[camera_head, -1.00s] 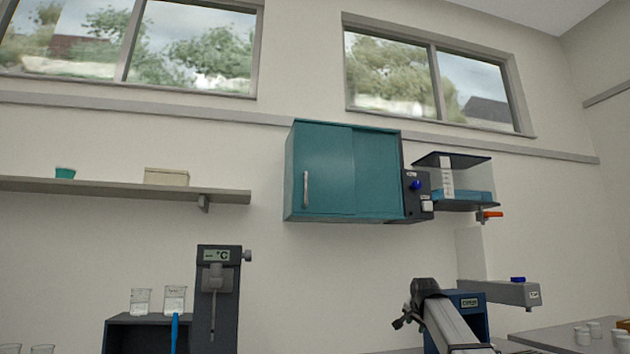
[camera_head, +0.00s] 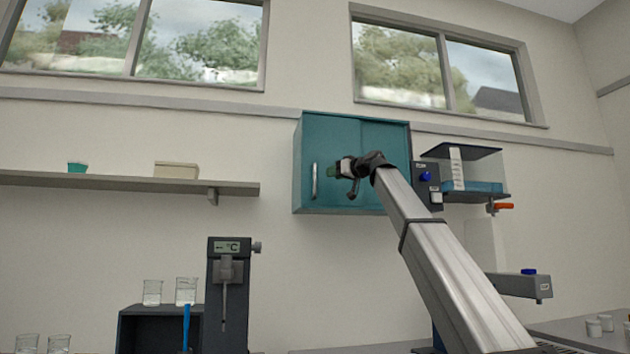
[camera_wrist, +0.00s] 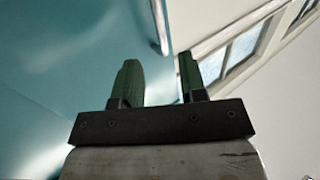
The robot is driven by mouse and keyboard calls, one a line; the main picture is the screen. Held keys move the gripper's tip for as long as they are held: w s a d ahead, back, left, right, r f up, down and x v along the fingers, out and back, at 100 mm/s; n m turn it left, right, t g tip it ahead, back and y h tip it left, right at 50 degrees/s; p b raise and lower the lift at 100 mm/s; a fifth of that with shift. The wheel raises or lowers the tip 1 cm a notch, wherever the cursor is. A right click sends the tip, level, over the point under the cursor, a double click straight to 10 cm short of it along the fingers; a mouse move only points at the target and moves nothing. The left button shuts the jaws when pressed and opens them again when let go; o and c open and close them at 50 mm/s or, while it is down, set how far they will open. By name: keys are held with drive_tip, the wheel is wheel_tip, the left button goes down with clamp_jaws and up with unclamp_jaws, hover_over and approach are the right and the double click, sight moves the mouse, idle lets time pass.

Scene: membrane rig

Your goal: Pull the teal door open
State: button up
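The teal door (camera_head: 323,145) is the left front panel of a wall cabinet and looks closed. Its upright silver bar handle (camera_head: 315,182) is near the left edge. The handle (camera_wrist: 158,25) also shows at the top of the wrist view, beyond the fingertips. My gripper (camera_head: 333,171) is in front of the cabinet, just right of the handle in the head view. In the wrist view my gripper (camera_wrist: 159,68) has two green fingers spread apart with nothing between them. It appears apart from the handle.
A dark control box (camera_head: 427,185) and a clear tank (camera_head: 470,170) are right of the cabinet. A shelf (camera_head: 120,183) with small containers is at left. A dark instrument (camera_head: 228,300) and beakers (camera_head: 186,290) stand below. The wall left of the cabinet is clear.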

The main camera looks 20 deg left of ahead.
hover_over(315, 192)
drive_tip(key=shift+w+a+f, duration=0.1)
drive_tip(key=shift+w+a, duration=0.05)
drive_tip(key=shift+w, duration=0.15)
drive_tip(key=shift+c, duration=0.4)
clamp_jaws()
